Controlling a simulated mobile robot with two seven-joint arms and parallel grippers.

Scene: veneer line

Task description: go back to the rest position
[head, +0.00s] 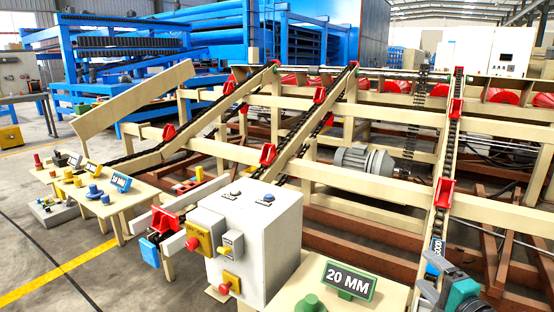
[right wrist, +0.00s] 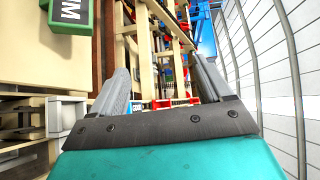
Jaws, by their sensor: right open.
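My right gripper (head: 432,276) shows at the bottom right corner of the head view, with grey fingers and a teal body. In the right wrist view its two grey fingers (right wrist: 158,66) stand apart with nothing held between them. The gripper is beside the light table with the "20 MM" sign (head: 348,281) and in front of the conveyor frame. My left gripper is not in view.
The cream conveyor frame (head: 345,180) with chains and red stops fills the middle and right. A white control box (head: 272,235) stands front centre. Small tables with buttons and signs (head: 121,181) stand left. Blue machinery (head: 215,45) is behind. Open floor (head: 30,235) lies at the left.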

